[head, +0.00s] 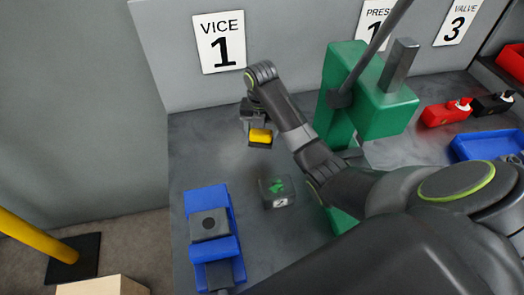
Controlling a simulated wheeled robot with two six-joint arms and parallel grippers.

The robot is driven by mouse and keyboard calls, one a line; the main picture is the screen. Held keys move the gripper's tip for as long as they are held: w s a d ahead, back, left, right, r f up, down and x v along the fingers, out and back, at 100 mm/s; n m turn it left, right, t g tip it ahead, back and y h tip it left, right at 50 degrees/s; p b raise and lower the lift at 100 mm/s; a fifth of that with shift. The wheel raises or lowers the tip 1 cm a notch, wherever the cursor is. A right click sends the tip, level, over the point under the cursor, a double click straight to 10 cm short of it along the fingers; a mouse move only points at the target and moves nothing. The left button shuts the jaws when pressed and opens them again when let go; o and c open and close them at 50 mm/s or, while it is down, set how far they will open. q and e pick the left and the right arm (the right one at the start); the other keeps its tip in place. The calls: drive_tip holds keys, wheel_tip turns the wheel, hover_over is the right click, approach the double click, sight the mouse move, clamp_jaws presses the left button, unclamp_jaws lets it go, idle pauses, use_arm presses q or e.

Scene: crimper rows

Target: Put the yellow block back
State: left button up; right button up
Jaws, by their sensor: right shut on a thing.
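The yellow block (261,135) is held by my right gripper (259,142), which is shut on it. The arm reaches in from the right, and the gripper points down over the back left of the grey bench (200,150). Parts of the block are hidden by the gripper. I cannot tell whether the block touches the bench. My left gripper is not in view.
A blue vice (228,196) stands at the front left. A dark block with a green mark (271,186) sits right of it. The green press (341,62) stands behind my arm. Red (437,115) and black (489,105) items and a blue tray (478,146) are at right.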

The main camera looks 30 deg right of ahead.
sight(261, 137)
wheel_tip(261, 137, down, 3)
drive_tip(key=shift+f+b, duration=0.15)
drive_tip(key=shift+b, duration=0.5)
wheel_tip(261, 137, down, 4)
drive_tip(key=shift+r+p, duration=0.1)
drive_tip(key=shift+p, duration=0.7)
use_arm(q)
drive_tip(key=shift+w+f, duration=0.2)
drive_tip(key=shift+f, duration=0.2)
use_arm(e)
drive_tip(key=shift+f, duration=0.25)
drive_tip(key=shift+f, duration=0.15)
drive_tip(key=o, duration=1)
drive_tip(key=shift+c, duration=0.2)
